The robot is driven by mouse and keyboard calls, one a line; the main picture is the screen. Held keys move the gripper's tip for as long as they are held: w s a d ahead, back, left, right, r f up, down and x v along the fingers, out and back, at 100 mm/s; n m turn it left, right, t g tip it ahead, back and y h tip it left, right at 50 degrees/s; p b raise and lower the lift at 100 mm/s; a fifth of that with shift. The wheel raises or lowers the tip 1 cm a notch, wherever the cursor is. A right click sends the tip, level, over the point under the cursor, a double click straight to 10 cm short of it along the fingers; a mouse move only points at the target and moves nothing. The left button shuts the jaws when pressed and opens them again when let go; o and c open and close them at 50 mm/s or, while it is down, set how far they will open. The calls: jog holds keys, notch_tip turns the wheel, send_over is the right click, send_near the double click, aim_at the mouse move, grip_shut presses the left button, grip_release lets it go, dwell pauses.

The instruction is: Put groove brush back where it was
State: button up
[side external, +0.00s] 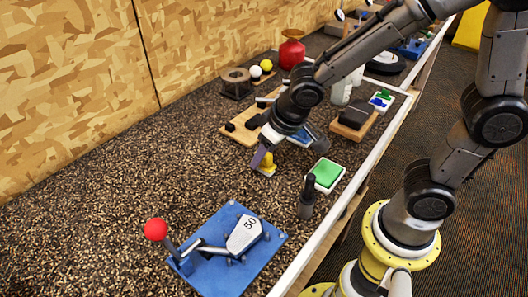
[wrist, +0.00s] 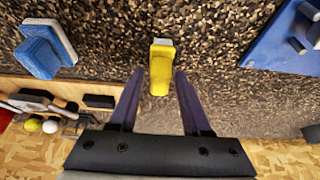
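A small yellow piece with a pale end (wrist: 160,75) lies on the speckled surface. It looks like the groove brush, but I cannot be sure. In the side view the same yellow piece (side external: 268,168) is partly hidden by my gripper (side external: 260,157). In the wrist view my gripper (wrist: 158,88) is open, with one purple finger on each side of the yellow piece. The fingers appear apart from it, and nothing is held. I cannot tell how high the fingertips are above the surface.
A blue plate (side external: 220,278) carries a red-knobbed lever clamp marked 50. A green pad (side external: 327,172) lies in a white tray, beside an upright dark cylinder (side external: 306,203). A blue-and-white block (wrist: 45,48) and a wooden board (side external: 238,132) are nearby. The surface left of my gripper is clear.

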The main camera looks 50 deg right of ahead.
jog(key=shift+o, duration=0.9)
jog(key=shift+r, duration=0.2)
jog(key=v, duration=1.2)
jog(key=s+d+t, duration=0.1)
jog(key=s+d, duration=0.7)
jog(key=s, duration=0.3)
jog(key=shift+s+f, duration=0.15)
jog(key=shift+f, duration=0.1)
